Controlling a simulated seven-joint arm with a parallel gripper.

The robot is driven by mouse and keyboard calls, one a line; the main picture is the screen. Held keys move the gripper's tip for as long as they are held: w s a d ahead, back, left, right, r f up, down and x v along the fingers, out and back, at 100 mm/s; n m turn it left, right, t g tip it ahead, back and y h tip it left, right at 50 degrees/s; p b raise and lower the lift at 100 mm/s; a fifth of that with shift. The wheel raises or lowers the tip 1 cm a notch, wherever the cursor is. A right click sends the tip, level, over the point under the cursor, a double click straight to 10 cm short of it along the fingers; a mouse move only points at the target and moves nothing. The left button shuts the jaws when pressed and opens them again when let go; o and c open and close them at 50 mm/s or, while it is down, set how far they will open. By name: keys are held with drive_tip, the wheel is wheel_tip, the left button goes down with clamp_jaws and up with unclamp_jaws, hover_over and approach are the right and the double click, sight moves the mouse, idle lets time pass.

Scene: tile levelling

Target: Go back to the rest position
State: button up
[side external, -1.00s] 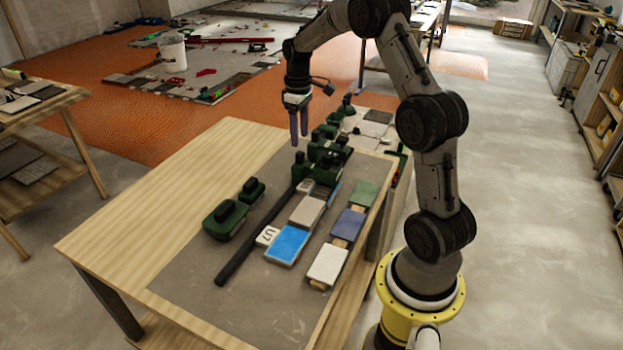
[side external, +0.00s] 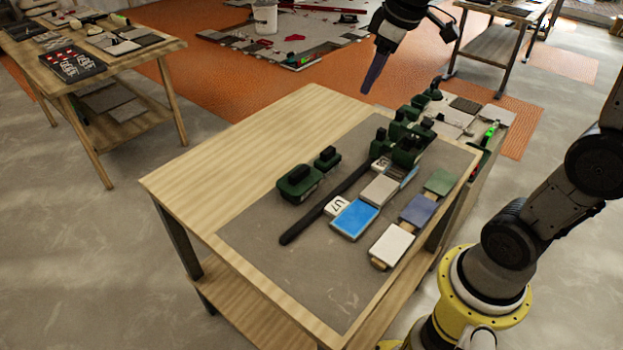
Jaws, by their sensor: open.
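My gripper (side external: 374,76) hangs in the air above the far end of the wooden worktable (side external: 240,160), pointing down and slightly tilted. It is open and holds nothing that I can see. Its two fingers overlap in this view. On the table's grey mat (side external: 270,240) lie a blue tile (side external: 354,219), a grey-beige tile (side external: 380,190), a white tile (side external: 391,245), a slate-blue tile (side external: 418,210) and a green tile (side external: 439,182). The gripper is apart from all of them.
A long black bar (side external: 325,209) lies left of the tiles. Two green-and-black tools (side external: 299,184) sit further left. Several green tools (side external: 408,145) stand at the far end of the mat. Another table (side external: 100,60) stands at the back left. The table's left part is bare.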

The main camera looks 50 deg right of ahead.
drive_tip(key=s+a+t, duration=0.2)
drive_tip(key=s+a, duration=0.5)
drive_tip(key=s, duration=0.4)
drive_tip(key=s+a+f+m+y, duration=0.1)
drive_tip(key=s+f+m, duration=0.1)
drive_tip(key=s+f, duration=0.3)
drive_tip(key=shift+s+f+m, duration=0.3)
drive_tip(key=shift+s+m, duration=0.1)
drive_tip(key=shift+s, duration=0.25)
idle(0.5)
